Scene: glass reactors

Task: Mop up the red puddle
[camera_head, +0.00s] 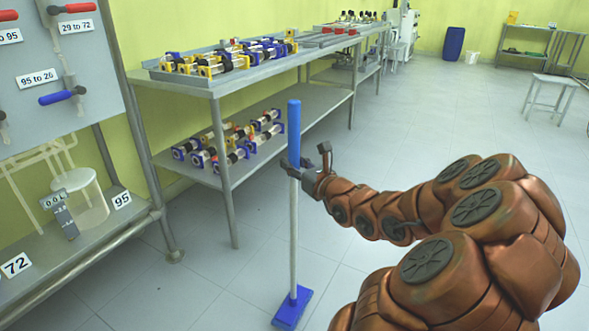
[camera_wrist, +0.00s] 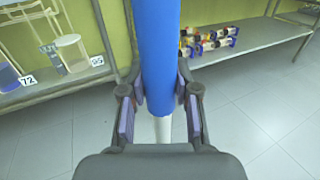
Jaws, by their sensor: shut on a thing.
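A mop with a blue handle grip (camera_head: 294,133), a pale pole (camera_head: 294,230) and a flat blue head (camera_head: 291,308) stands upright in the head view. My gripper (camera_head: 308,168) is around the mop near the lower end of the blue grip. In the wrist view the blue grip (camera_wrist: 159,50) runs between the two fingers of my gripper (camera_wrist: 160,105), which are closed on it. The mop head is low, at or near the floor; I cannot tell if it touches. No red puddle shows in either view.
A metal two-level table (camera_head: 233,88) with several pumps stands behind the mop. A panel with valves (camera_head: 60,70) and a shelf with a clear vessel (camera_head: 82,200) are at left. A blue barrel (camera_head: 454,43) and a stool (camera_head: 552,84) stand far back. Floor at centre right is clear.

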